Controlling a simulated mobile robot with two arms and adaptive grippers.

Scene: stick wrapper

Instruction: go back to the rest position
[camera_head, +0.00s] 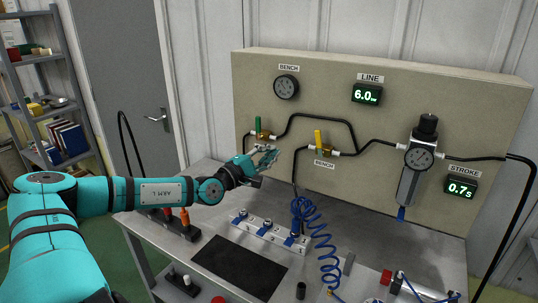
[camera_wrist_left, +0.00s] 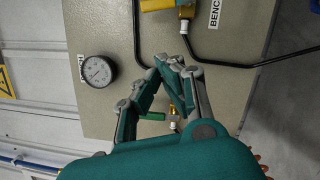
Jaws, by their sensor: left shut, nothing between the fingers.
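My left gripper (camera_head: 266,159) is shut and empty in the head view, in front of the beige panel (camera_head: 390,85), just below the green-handled valve (camera_head: 259,128). In the left wrist view its fingers (camera_wrist_left: 168,62) meet at the tips in front of the panel (camera_wrist_left: 112,115). The green valve handle (camera_wrist_left: 152,116) shows between the fingers there, partly hidden by them. I cannot tell whether the fingers touch the valve. The yellow-handled valve (camera_head: 318,138) stands to the right of the gripper. My right gripper is not in view.
Black hoses and gauges (camera_head: 418,156) are fixed to the panel. The bench top (camera_head: 310,263) carries a white block with blue parts (camera_head: 262,235), a black mat (camera_head: 240,267) and a coiled blue hose (camera_head: 318,235). A shelf (camera_head: 45,88) stands at the far left beside a grey door (camera_head: 122,70).

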